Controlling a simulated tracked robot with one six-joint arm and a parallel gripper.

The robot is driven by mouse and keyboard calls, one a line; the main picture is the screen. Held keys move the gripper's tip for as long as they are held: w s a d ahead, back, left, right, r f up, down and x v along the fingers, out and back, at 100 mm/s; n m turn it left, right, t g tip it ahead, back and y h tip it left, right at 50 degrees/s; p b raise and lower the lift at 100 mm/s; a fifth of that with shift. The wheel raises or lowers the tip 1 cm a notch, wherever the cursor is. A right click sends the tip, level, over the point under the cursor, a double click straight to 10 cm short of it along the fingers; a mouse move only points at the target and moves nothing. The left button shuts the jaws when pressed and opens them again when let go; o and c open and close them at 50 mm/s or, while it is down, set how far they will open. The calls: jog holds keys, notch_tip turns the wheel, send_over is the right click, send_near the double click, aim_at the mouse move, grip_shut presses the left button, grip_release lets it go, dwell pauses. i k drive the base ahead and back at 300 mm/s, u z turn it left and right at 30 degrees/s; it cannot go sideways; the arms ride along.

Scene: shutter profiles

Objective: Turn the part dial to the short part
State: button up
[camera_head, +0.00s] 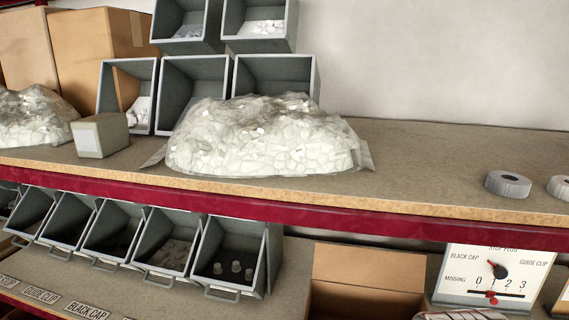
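The part dial is a round black knob (500,271) on a white panel (470,262) at the lower right. Its red tip sits at the knob's upper left, toward the space between BLACK CAP and the top label. The panel reads BLACK CAP at left, GUIDE CLIP at right and what looks like STOP PLUG at top, partly cut by the shelf edge. Below is a MISSING scale, 0 to 3, with a red pointer (492,296) near 1. Lower-row bins (237,262) hang at left; the rightmost shows a few pale pieces. My gripper is not in view.
A red-edged shelf (300,211) crosses above the panel. On it lie a clear bag of white pieces (262,140), grey bins (275,72) and tape-like rolls (508,184). An open cardboard box (368,265) stands left of the panel. Labels including BLACK CAP (86,312) line the lower-left edge.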

aim_at(499, 273)
jog(key=z, duration=1.2)
